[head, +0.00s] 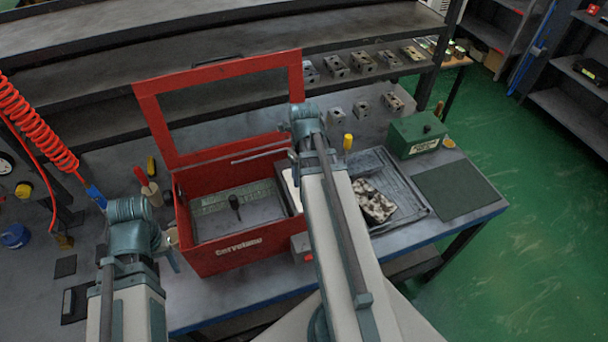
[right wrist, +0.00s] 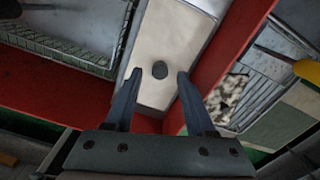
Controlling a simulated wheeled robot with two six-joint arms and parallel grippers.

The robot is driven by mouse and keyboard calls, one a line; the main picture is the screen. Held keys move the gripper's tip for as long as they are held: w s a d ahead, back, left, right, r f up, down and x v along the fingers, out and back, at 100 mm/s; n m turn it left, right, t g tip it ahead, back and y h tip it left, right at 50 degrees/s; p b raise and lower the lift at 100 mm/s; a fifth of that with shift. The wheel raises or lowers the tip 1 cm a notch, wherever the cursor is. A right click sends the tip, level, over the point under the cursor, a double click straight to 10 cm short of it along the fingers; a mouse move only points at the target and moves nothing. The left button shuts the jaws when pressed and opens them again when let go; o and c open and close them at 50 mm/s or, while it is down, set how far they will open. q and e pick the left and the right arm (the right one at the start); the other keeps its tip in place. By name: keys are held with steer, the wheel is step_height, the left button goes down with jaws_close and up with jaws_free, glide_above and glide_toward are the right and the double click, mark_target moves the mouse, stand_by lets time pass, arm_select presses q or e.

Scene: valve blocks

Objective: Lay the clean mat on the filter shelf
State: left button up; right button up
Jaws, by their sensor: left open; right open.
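A cream, flat panel, seemingly the clean mat (right wrist: 155,95), lies in the narrow right-hand compartment of the red washer box (head: 225,260). In the head view only a pale strip of the panel (head: 291,190) shows beside my right arm. The shelf under it cannot be made out. A stained, mottled mat (head: 373,201) lies on the grey tray to the right. My left gripper (head: 171,254) is open and empty, left of the box.
The box's red lid frame (head: 225,75) stands open at the back. A wire basket (right wrist: 60,50) fills its larger compartment. The ribbed tray (head: 405,190), a green box (head: 416,134) and a dark green pad (head: 455,190) occupy the right. Several metal blocks (head: 362,62) line the shelf behind.

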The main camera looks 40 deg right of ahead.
step_height(320, 180, up, 10)
steer(key=p, duration=0.9)
steer(key=shift+f, duration=0.1)
